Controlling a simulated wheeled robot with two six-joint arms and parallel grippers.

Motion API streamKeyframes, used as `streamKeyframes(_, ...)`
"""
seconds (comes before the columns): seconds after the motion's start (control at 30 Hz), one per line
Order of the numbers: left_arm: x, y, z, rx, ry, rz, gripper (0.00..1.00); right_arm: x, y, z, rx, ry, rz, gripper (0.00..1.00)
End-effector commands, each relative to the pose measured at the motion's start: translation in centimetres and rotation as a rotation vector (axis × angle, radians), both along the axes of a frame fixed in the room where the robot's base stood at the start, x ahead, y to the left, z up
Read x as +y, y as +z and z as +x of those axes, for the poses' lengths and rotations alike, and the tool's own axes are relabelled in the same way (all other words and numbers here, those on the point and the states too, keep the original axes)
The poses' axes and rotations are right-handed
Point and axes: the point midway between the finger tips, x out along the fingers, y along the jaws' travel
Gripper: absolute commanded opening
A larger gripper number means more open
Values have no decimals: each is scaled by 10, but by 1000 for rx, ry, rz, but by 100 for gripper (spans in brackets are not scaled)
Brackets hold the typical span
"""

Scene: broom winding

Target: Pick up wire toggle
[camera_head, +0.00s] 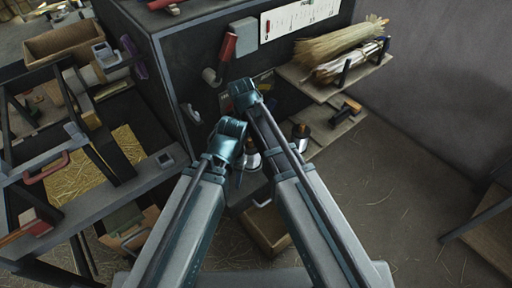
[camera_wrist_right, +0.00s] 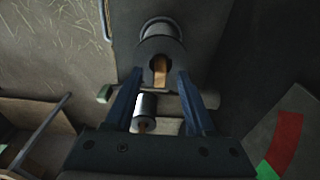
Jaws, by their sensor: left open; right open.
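I cannot make out a wire toggle for certain. In the right wrist view, a dark round holder (camera_wrist_right: 162,42) with a brown, wood-coloured piece (camera_wrist_right: 160,68) in its opening lies beyond my right gripper (camera_wrist_right: 160,76). Its two blue fingers are apart, with nothing visibly gripped. A pale metal cylinder (camera_wrist_right: 147,105) with a brown end shows between the fingers, apparently farther off. In the head view, my right arm's end (camera_head: 243,93) reaches toward the dark cabinet. My left gripper (camera_head: 227,140) is lower and left of it; its fingertips are hidden.
A shelf at right holds straw bundles (camera_head: 340,42). Two dark-topped silver cylinders (camera_head: 300,132) (camera_head: 252,157) stand near my arms. A frame bench (camera_head: 95,210) is at left. Floor at right (camera_head: 400,190) is mostly clear.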

Motion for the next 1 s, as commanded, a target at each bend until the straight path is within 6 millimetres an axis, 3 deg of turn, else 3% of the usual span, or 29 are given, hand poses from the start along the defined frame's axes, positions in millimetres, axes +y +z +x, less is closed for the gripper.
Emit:
streamKeyframes(0.03,0,-12,0,0,0,0,50,3,-12,-1,0,0,0,55)
streamKeyframes(0.1,0,-15,0,0,0,0,50,6,-15,-2,0,-1,0,55)
streamKeyframes(0.37,0,-14,0,0,0,0,50,7,-14,-2,0,-2,0,55)
streamKeyframes(0.7,0,-14,0,0,0,0,50,7,-14,-2,0,-2,0,0)
streamKeyframes(1.0,0,-13,0,0,0,0,50,7,-13,-2,0,-2,0,0)
